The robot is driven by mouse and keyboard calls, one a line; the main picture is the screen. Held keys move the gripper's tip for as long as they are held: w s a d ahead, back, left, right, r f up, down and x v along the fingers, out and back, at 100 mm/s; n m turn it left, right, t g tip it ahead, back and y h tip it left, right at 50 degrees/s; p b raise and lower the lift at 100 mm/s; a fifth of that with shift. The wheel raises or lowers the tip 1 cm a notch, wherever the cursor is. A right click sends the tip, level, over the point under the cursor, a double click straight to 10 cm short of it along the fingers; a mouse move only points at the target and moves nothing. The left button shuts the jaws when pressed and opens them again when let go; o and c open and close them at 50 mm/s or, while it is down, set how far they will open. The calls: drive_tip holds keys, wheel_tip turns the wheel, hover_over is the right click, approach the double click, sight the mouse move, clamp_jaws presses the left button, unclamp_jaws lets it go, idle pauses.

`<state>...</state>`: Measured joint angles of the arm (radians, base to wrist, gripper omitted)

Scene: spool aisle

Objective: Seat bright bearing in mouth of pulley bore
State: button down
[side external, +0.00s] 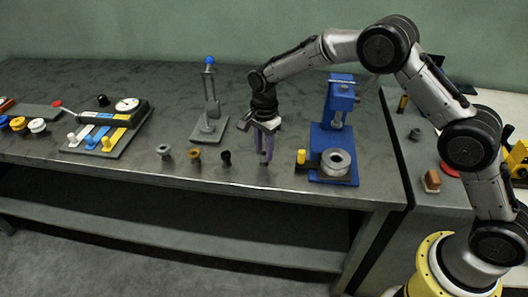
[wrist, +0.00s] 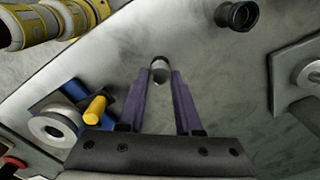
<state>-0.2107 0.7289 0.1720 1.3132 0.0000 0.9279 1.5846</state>
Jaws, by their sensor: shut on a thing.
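My gripper (side external: 264,158) has purple fingers pointing down and is at the front part of the bench. In the wrist view the fingertips (wrist: 160,74) are shut on a small bright bearing (wrist: 160,66). From the side the bearing is mostly hidden between the fingers, low near the bench top; I cannot tell if it touches the bench. The pulley (side external: 337,171) is a thick grey ring with an open bore, on a blue press fixture to the right of my gripper. It shows at the lower left of the wrist view (wrist: 37,125).
A black flanged piece (side external: 226,158), a bronze one (side external: 195,154) and a grey one (side external: 163,152) stand to the left. A grey stand (side external: 209,128) is behind.

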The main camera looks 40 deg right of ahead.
sight(264, 153)
drive_tip(key=shift+r, duration=0.55)
wheel_tip(264, 153, up, 2)
drive_tip(key=shift+r, duration=0.25)
drive_tip(key=s+d+r, duration=0.3)
drive_tip(key=s+r, duration=0.6)
drive_tip(key=s, duration=0.5)
drive_tip(key=s+d+r, duration=0.3)
drive_tip(key=s+d, duration=0.7)
drive_tip(key=s, duration=0.4)
drive_tip(key=w+f, duration=0.2)
drive_tip(key=w, duration=0.2)
drive_tip(key=w+f, duration=0.3)
drive_tip(key=w, duration=0.1)
drive_tip(key=w+d+f, duration=0.1)
drive_tip(key=w+f, duration=0.1)
drive_tip(key=w, duration=0.2)
drive_tip(key=shift+w+f, duration=0.15)
drive_tip(key=shift+f, duration=0.15)
drive_tip(key=shift+w+f, duration=0.65)
drive_tip(key=shift+f, duration=0.1)
drive_tip(key=shift+w+f, duration=0.15)
drive_tip(key=shift+f, duration=1.55)
